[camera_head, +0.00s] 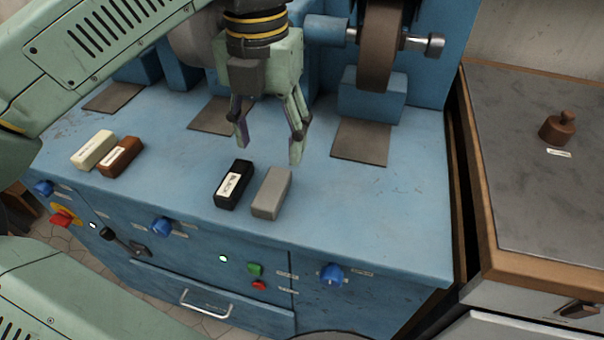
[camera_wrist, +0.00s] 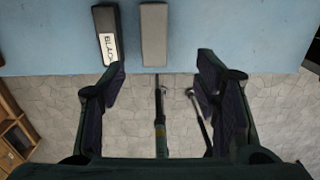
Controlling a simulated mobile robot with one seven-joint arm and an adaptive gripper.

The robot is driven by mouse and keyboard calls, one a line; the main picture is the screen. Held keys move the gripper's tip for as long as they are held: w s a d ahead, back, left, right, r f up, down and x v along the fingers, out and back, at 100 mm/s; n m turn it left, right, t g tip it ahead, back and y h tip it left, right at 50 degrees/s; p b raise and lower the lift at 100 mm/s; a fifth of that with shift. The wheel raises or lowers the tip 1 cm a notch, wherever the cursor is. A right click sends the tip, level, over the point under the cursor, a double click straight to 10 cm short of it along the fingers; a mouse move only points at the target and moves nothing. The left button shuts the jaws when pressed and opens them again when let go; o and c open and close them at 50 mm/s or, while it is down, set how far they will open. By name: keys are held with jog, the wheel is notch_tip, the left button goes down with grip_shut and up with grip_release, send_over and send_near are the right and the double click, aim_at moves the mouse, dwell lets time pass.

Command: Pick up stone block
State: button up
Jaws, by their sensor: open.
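The stone block is most likely the plain grey block (camera_head: 271,192), which lies on the blue machine's top near its front edge. It also shows in the wrist view (camera_wrist: 154,36), ahead of the fingers and between their lines. A black block (camera_head: 234,185) with a white label lies just left of it, and it shows in the wrist view (camera_wrist: 107,34) too. My gripper (camera_head: 269,148) is open and empty above the machine top, behind and above the two blocks in the head view. The wrist view shows my gripper (camera_wrist: 160,75) with fingers spread wide.
A cream block (camera_head: 93,149) and a brown block (camera_head: 120,157) lie at the left of the blue top (camera_head: 390,215). Knobs and buttons line the front. A brown weight-like object (camera_head: 558,128) sits on the right bench.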

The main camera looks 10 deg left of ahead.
send_over(271, 189)
jog(key=f, duration=0.4)
jog(key=shift+s+d+f, duration=0.1)
jog(key=shift+s+f, duration=0.2)
jog(key=shift+w+f+p, duration=0.15)
jog(key=shift+f+p, duration=0.35)
jog(key=shift+f, duration=1.05)
jog(key=shift+w+f+p, duration=0.1)
jog(key=shift+f+p, duration=0.4)
jog(key=shift+f, duration=1.05)
jog(key=shift+c, duration=0.2)
jog(key=c, duration=1.2)
